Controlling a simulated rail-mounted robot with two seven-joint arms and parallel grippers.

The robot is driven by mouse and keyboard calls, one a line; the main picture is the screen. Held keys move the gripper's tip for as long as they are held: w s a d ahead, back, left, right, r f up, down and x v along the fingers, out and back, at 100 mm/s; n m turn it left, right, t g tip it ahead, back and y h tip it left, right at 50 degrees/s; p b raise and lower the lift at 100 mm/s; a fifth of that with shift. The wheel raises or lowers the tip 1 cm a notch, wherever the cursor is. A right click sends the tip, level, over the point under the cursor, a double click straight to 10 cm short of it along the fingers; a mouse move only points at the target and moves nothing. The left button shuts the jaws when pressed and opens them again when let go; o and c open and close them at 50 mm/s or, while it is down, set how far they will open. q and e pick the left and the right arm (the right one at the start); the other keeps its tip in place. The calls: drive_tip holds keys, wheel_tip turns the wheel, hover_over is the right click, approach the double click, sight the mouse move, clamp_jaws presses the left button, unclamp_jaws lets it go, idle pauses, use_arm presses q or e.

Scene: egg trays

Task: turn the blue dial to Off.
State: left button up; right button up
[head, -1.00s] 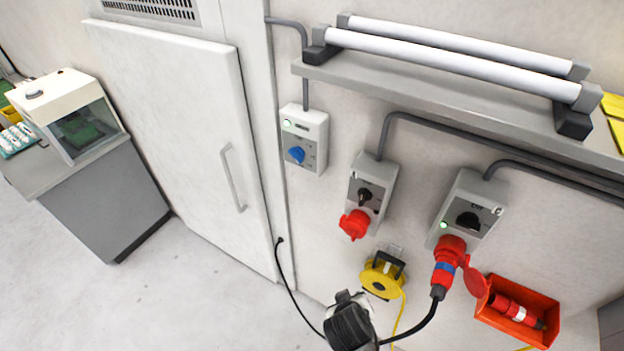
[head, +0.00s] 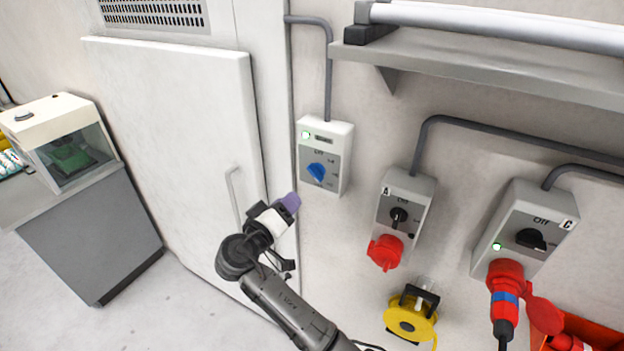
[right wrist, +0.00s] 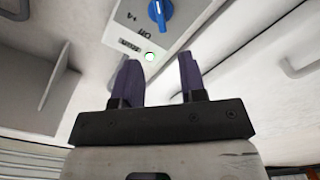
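The blue dial (head: 317,172) is on a grey-white control box (head: 333,131) on the wall, beside the white door. The box has a lit green lamp, a small display and an "Off" mark above the dial. The dial's pointer is tilted, away from straight up. My right gripper (head: 290,203) is below and left of the box, apart from it. In the right wrist view its two purple fingers (right wrist: 158,80) are spread with nothing between them, and the blue dial (right wrist: 160,12) shows beyond them at the top. My left gripper is not in view.
Box A (head: 410,184) with a red socket and box C (head: 519,198) with a plugged red connector are to the right. A grey shelf (head: 480,77) juts out above. A yellow cable reel (head: 409,318) is below. The white door (head: 165,130) has a protruding handle.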

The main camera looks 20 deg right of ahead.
sight(313, 176)
drive_tip(key=p+x, duration=0.1)
drive_tip(key=x, duration=1)
drive_tip(key=shift+w+d+p, duration=0.2)
drive_tip(key=shift+d+p, duration=0.1)
drive_tip(key=shift+p, duration=0.05)
clamp_jaws()
